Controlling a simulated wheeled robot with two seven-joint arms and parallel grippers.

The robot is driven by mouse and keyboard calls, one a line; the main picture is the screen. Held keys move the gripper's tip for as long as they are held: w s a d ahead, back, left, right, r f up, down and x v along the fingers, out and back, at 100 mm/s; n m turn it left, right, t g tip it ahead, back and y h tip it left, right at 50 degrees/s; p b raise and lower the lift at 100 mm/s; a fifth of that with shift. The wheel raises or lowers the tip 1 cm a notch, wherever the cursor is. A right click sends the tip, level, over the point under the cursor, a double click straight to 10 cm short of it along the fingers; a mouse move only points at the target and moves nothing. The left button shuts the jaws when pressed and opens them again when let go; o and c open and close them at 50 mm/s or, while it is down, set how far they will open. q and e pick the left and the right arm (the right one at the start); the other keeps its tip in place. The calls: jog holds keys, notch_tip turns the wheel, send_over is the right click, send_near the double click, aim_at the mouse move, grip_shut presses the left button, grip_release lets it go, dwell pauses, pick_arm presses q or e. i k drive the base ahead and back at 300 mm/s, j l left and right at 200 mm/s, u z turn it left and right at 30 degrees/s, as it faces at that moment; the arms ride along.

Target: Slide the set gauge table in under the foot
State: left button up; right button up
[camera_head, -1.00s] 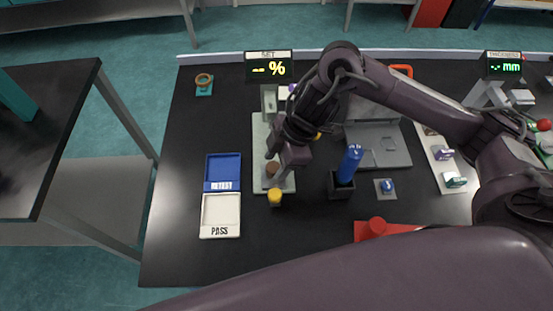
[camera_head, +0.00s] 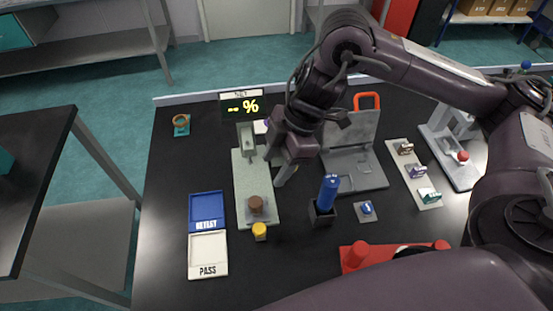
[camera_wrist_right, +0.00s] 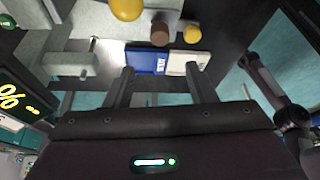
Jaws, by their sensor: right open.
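The set gauge (camera_head: 243,165) is a pale green stand with a long base and an upright column at the back. Its table, a small grey plate (camera_head: 265,219), sits at the front end of the base with a brown rubber cylinder (camera_head: 256,204) standing on it. The cylinder also shows in the wrist view (camera_wrist_right: 160,33). My right gripper (camera_head: 276,168) is open and empty, just right of the base, behind the cylinder and apart from it. My right arm hides part of the gauge's surroundings; the foot is not clear to me. My left gripper is out of view.
A yellow-topped piece (camera_head: 260,231) stands in front of the base. The blue RETEST tray (camera_head: 207,208) and white PASS tray (camera_head: 207,262) lie to the left. A blue-handled tool in a black holder (camera_head: 322,215) and a hinged grey mould (camera_head: 355,170) are right. The display (camera_head: 241,105) rises behind.

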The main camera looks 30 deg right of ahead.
aim_at(258, 219)
jog(key=k, duration=2)
